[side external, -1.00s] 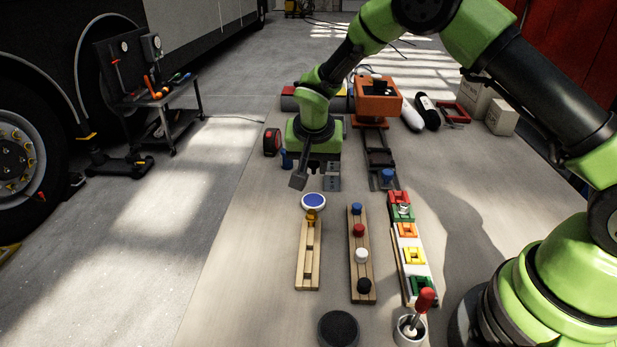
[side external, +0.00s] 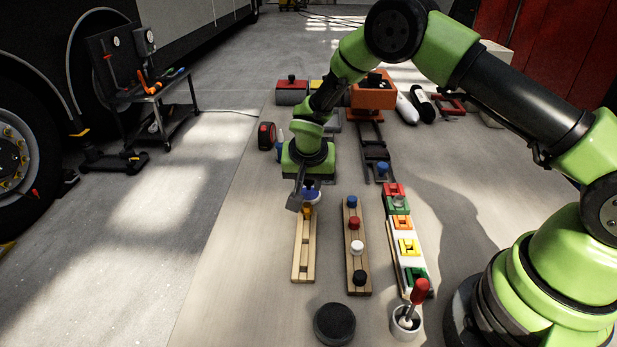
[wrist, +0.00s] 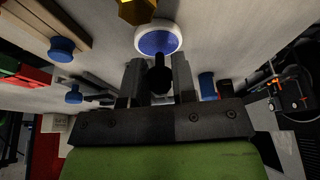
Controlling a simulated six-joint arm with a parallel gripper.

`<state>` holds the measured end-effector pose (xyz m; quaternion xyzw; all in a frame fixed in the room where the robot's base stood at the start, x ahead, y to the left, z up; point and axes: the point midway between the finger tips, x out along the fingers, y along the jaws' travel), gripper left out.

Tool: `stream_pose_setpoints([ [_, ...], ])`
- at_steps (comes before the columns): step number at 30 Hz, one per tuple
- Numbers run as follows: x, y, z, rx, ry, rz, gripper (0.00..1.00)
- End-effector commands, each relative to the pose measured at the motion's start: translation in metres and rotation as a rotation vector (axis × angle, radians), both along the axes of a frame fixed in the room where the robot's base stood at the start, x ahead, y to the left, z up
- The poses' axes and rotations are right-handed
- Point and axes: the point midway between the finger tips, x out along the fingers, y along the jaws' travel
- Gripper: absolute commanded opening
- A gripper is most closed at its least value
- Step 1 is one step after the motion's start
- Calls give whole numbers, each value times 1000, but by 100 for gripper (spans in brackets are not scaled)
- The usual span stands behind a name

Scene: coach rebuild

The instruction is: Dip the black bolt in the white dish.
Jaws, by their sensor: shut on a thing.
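The white dish (side external: 313,197) with a blue inside stands at the far end of a pale wooden block. My gripper (side external: 307,182) is over its far side and hides part of it. In the wrist view the dish (wrist: 177,40) lies just beyond the fingertips. My gripper (wrist: 156,68) is shut on the black bolt (wrist: 158,77), whose round dark end shows between the fingers. In the side view the held bolt is hidden.
A wooden rack (side external: 357,262) with blue, red, white and black pegs stands right of the pale block (side external: 304,250). Farther right is a row of coloured blocks (side external: 405,247). A black round pad (side external: 334,323) and a cup with a red-handled tool (side external: 406,322) are in front.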

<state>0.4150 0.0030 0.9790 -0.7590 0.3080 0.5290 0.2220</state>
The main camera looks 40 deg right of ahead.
Motion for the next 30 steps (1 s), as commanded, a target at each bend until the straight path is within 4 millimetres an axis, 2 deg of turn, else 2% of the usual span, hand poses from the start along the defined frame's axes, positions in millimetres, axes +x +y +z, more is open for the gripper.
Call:
stream_pose_setpoints([
  [30,0,0,-7,0,0,0,2],
])
